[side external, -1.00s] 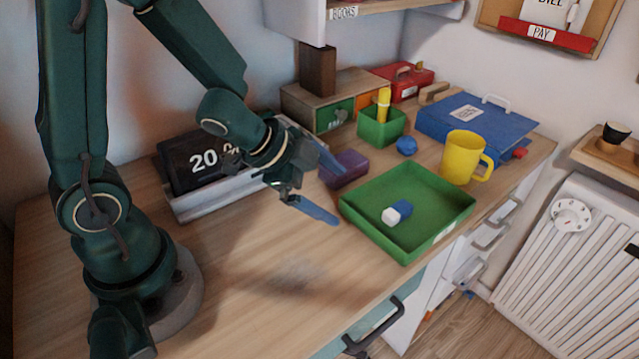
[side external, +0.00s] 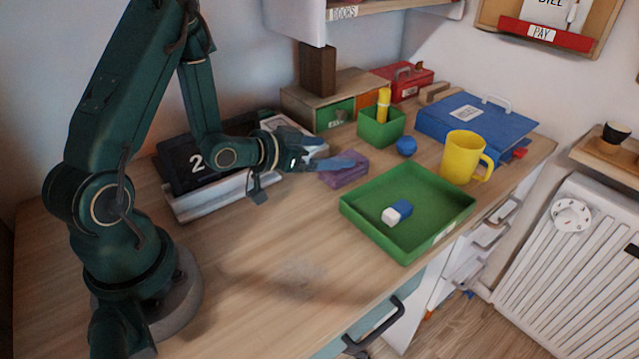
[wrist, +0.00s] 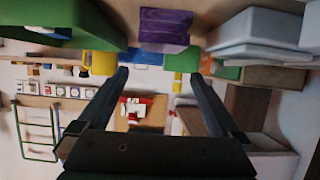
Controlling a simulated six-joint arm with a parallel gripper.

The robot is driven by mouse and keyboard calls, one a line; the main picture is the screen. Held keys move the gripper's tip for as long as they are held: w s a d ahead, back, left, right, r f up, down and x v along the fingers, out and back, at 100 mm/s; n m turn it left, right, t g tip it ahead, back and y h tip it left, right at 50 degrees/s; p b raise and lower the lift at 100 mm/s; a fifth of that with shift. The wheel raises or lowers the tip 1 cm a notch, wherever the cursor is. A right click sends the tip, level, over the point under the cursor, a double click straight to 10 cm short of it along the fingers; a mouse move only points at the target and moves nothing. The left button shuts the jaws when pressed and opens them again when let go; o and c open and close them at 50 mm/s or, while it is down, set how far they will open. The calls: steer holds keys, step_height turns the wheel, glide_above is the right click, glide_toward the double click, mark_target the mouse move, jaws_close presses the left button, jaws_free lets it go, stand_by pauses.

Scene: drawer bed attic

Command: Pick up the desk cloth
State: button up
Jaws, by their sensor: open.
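The desk cloth looks like a folded purple block (side external: 346,175) on the desk, between the desk clock and the green tray. In the wrist view the purple cloth (wrist: 165,28) shows at the top centre, beyond the fingertips. My gripper (side external: 335,160) is level, pointing right, with a blue finger overlapping the cloth's upper edge in the side view. I cannot tell whether it touches. In the wrist view the fingers of my gripper (wrist: 158,76) are wide apart with nothing held between them.
The green tray (side external: 362,215) holds a blue-and-white eraser (side external: 397,213). A green pen cup (side external: 370,130), a blue ball (side external: 406,146), a yellow mug (side external: 460,160) and a blue binder (side external: 470,120) stand behind. The clock (side external: 178,172) is close beside my arm. The front desk is clear.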

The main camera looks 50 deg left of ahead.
step_height(320, 180, down, 2)
steer(key=shift+w+f, duration=0.1)
steer(key=shift+x, duration=2.5)
steer(key=c, duration=1.3)
